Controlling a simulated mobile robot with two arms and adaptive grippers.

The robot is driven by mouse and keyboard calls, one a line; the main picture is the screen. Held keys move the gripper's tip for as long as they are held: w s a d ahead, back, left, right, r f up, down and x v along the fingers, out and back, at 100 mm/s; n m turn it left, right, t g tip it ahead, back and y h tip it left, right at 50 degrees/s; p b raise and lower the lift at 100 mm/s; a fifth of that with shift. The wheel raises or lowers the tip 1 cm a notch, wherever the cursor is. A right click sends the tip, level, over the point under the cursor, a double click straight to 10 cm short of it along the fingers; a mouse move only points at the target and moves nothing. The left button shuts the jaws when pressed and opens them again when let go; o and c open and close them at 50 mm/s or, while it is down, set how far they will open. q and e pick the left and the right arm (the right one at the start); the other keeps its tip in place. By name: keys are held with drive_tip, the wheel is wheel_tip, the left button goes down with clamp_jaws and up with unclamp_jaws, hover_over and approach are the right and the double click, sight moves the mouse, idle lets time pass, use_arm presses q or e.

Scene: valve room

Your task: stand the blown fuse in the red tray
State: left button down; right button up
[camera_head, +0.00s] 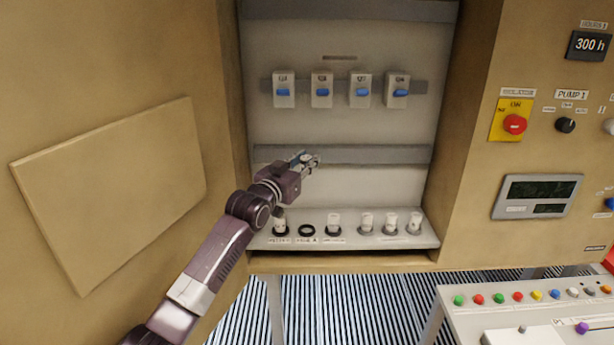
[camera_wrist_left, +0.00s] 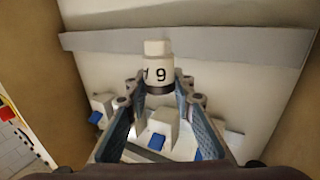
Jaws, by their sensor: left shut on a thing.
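My left gripper (camera_head: 310,160) is inside the open cabinet, above the shelf of fuses. In the left wrist view its fingertips (camera_wrist_left: 160,88) are shut on a white fuse (camera_wrist_left: 158,68) with a dark band and a figure 9 on its side. The held fuse is hard to make out in the head view. On the shelf, one dark ring socket (camera_head: 307,230) is empty, between a white fuse (camera_head: 280,225) and another fuse (camera_head: 333,222). The red tray cannot be made out for sure. My right gripper is not in view.
Several breakers with blue toggles (camera_head: 322,90) sit on the cabinet's back wall. More fuses (camera_head: 390,222) stand on the shelf's right half. A button desk (camera_head: 530,300) is at lower right. A red thing (camera_head: 609,261) is cut off at the right edge.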

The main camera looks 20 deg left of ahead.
use_arm(q)
drive_tip(key=shift+d+r, duration=0.1)
drive_tip(key=s+d+f+h+b, duration=0.1)
drive_tip(key=s+d+f+b, duration=0.35)
drive_tip(key=s+f, duration=0.45)
drive_tip(key=s+d+f+b, duration=0.3)
drive_tip(key=s+d+f, duration=0.2)
drive_tip(key=s+f, duration=0.4)
drive_tip(key=s+a+f+y+b, duration=0.1)
drive_tip(key=s+f+b, duration=0.1)
drive_tip(key=s, duration=0.6)
drive_tip(key=s+a+f+n+y+b, duration=0.1)
drive_tip(key=s+a+f+b, duration=0.1)
drive_tip(key=s+f, duration=0.3)
drive_tip(key=s+a+f+n+y+b, duration=0.1)
drive_tip(key=s+a+f+y+b, duration=0.1)
drive_tip(key=s, duration=1.1)
drive_tip(key=shift+s+f+b, duration=0.25)
drive_tip(key=shift+f+b, duration=0.25)
drive_tip(key=shift+f, duration=0.3)
